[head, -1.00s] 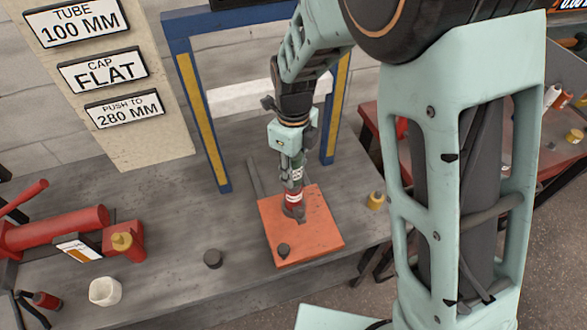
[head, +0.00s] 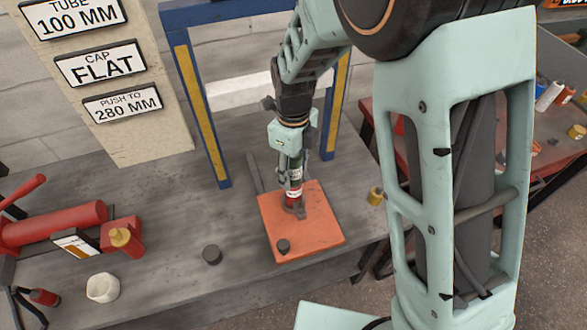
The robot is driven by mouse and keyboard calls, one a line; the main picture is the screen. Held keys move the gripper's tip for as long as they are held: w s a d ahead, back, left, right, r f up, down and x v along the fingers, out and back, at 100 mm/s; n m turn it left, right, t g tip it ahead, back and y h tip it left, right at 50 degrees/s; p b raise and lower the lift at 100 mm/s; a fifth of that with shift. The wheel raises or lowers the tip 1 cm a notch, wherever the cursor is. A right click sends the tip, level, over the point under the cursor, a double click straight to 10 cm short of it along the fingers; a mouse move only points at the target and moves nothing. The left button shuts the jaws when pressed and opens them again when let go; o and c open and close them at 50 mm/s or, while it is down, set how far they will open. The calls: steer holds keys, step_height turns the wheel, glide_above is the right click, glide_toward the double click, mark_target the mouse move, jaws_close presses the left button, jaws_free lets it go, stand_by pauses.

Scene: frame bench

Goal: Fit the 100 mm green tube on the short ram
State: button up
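A dark green tube (head: 296,164) with a pale label stands upright below my gripper in the head view. Its lower end meets a red part with a white band, which looks like the short ram (head: 293,196), on an orange plate (head: 322,232). The tube looks in line with the red part. Whether it is seated on it is too small to tell. My gripper (head: 292,174) points down, with grey fingers beside the tube. Whether they press on it or stand clear cannot be told at this size.
A blue and yellow frame (head: 202,110) stands behind the plate. A red pump (head: 55,226) and a white cup (head: 103,288) are at left. Signs read TUBE 100 MM, CAP FLAT, PUSH TO 280 MM.

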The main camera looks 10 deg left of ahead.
step_height(320, 180, up, 12)
steer(key=shift+r, duration=0.1)
stand_by(0.6)
stand_by(0.4)
